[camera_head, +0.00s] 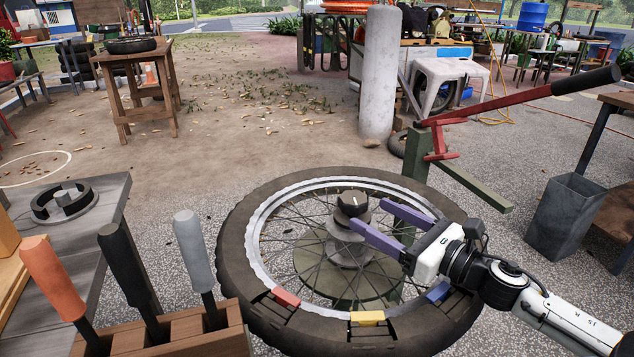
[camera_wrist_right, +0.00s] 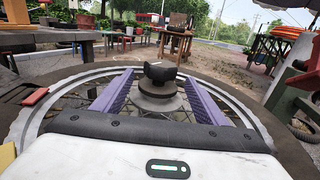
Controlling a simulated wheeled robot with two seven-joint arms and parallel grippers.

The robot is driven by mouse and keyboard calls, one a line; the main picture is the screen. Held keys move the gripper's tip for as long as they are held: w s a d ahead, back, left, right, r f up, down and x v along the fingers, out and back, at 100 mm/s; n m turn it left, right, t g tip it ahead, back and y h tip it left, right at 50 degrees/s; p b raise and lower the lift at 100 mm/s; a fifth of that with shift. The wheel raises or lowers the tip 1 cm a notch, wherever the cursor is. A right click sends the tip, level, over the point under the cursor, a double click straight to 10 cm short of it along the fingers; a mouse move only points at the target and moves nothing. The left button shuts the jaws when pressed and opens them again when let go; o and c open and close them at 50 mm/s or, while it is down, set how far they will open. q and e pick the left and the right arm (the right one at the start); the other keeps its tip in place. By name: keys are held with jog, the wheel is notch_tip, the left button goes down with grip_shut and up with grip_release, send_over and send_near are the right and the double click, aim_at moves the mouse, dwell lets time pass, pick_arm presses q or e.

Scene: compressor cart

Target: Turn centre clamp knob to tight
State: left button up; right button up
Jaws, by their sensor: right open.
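The centre clamp knob (camera_head: 352,203) is black with a pale mark on top. It sits upright on a stepped grey hub at the middle of a spoked wheel with a dark tyre (camera_head: 236,250). My right gripper (camera_head: 366,218) comes in from the right with its purple fingers open and spread toward the knob. In the right wrist view the knob (camera_wrist_right: 160,72) stands centred beyond the gap between the open fingers (camera_wrist_right: 158,92). No contact with the knob shows. My left gripper is not in view.
Red (camera_head: 286,297), yellow (camera_head: 367,318) and blue (camera_head: 438,292) pieces sit along the near rim. A green stand with a red lever (camera_head: 437,140) rises behind the wheel at right. A wooden rack of handled tools (camera_head: 190,335) is at lower left. A grey bin (camera_head: 566,212) stands right.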

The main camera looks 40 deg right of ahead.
aim_at(338, 211)
pick_arm(q)
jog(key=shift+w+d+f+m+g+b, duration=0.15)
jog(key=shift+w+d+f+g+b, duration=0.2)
jog(key=shift+b, duration=0.3)
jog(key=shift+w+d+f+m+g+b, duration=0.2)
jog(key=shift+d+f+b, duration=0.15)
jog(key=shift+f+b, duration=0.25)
pick_arm(e)
jog(key=w, duration=0.7)
jog(key=w+a, duration=0.1)
jog(key=w, duration=0.2)
jog(key=shift+w+a, duration=0.1)
jog(key=shift+w, duration=0.25)
